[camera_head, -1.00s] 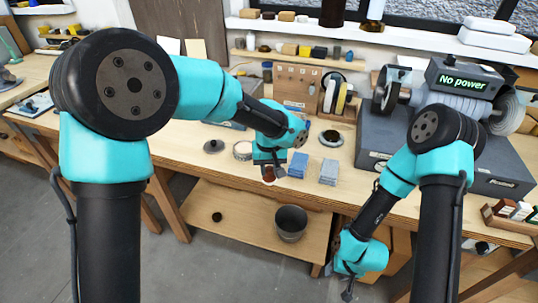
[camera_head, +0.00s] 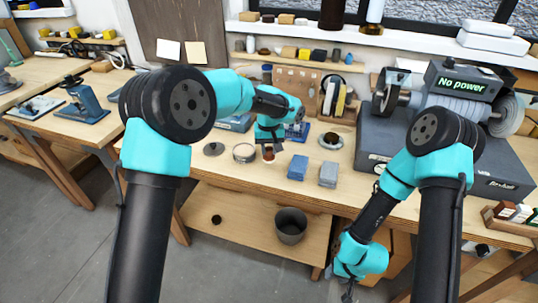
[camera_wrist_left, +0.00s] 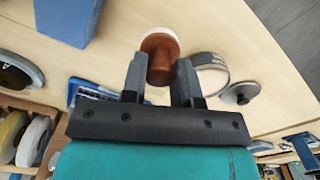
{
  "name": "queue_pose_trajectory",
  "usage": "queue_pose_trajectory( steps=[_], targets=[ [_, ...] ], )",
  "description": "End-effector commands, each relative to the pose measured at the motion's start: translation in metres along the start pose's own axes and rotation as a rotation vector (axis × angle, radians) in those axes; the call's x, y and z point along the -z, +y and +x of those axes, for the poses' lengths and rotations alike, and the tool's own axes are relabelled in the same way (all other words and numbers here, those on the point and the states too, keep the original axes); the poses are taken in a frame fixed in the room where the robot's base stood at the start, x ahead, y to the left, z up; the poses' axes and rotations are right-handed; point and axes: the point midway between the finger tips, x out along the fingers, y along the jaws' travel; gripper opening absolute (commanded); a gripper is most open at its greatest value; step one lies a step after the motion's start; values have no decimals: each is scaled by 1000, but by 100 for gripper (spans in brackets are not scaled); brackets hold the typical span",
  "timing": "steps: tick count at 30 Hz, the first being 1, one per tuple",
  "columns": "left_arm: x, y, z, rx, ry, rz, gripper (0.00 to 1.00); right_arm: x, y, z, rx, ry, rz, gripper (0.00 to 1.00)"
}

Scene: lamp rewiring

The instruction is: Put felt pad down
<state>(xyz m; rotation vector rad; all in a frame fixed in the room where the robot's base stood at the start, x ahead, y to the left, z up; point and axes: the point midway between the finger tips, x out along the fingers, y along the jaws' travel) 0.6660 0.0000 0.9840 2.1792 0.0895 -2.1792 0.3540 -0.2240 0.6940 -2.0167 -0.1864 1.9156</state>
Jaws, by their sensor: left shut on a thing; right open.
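The felt pad is a brown, knob-like piece with a pale disc at one end. It shows between my left gripper's fingers in the left wrist view (camera_wrist_left: 160,57) and below the gripper in the head view (camera_head: 268,155). My left gripper (camera_head: 269,146) is shut on its brown handle, over the middle of the workbench (camera_head: 240,183). I cannot tell whether the pale face touches the bench top. My right gripper (camera_head: 347,295) is open and empty, hanging low in front of the bench.
A blue block (camera_head: 297,167) and a grey-blue block (camera_head: 328,173) stand right of the pad. A round tin (camera_head: 244,153) and a dark lid (camera_head: 214,149) lie left of it. A round dish (camera_head: 331,140) is behind the blocks. The bench front is clear.

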Motion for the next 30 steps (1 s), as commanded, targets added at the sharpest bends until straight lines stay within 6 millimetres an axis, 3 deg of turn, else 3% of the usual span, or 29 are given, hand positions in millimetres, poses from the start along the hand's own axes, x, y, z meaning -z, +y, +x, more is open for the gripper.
queue_pose_trajectory(
  steps=[3, 12, 24, 25, 30],
  targets=[
    [6, 1, 1, -1, 0, -1, 11, 0, 0, 0, 0, 0, 0, 43],
    [6, 1, 35, 0, -1, -1, 11, 0, 0, 0, 0, 0, 0, 43],
    [6, 0, 39, 0, 0, -1, 11, 0, 0, 0, 0, 0, 0, 43],
    [6, 0, 39, 0, 0, -1, 30, 0, 0, 0, 0, 0, 0, 43],
    [6, 0, 38, 0, 0, 0, 46, 0, 0, 0, 0, 0, 0, 43]
  ],
)
